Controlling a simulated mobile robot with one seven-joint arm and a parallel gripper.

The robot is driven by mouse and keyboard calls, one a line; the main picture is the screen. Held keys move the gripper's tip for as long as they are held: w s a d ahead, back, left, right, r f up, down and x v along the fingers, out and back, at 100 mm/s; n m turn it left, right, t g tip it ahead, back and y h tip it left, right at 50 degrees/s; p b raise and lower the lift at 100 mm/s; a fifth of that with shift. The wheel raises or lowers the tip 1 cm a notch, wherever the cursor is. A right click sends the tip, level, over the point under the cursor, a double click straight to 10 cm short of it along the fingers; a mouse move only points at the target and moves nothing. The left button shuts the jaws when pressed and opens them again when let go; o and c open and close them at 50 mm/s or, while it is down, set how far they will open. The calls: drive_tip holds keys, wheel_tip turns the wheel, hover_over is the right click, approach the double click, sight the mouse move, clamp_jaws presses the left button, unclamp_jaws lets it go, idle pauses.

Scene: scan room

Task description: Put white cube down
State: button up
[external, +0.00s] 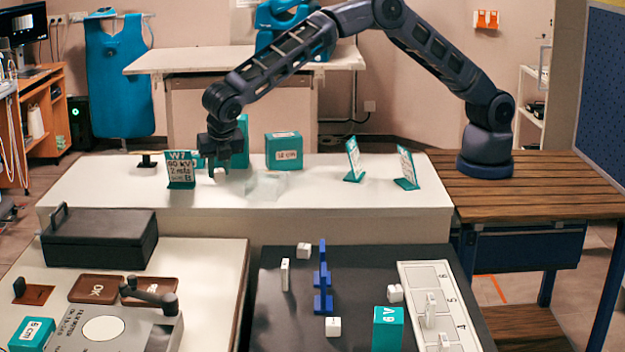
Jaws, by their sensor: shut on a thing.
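My gripper (214,168) is at the end of my arm, over the left part of the long white table (330,195). It points down and is shut on a small white cube (220,173), which shows between its fingertips. The cube is at or just above the tabletop; I cannot tell whether it touches. The fingers hide part of it. Other white cubes lie on the dark table in front: one at the back (303,250), one at the front (333,327) and one at the right (395,293).
A teal sign (181,170) stands just left of my gripper. A teal block (240,145) stands close behind it, and another (284,151) stands to the right. A clear, see-through object (268,185) is right of the gripper. Two tilted cards (355,160) (407,168) stand farther right.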

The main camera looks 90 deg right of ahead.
sight(220, 176)
drive_tip(key=shift+f, duration=2.3)
drive_tip(key=shift+f, duration=0.1)
drive_tip(key=o, duration=0.9)
drive_tip(key=shift+o, duration=0.2)
drive_tip(key=v, duration=1.2)
drive_tip(key=shift+r, duration=0.2)
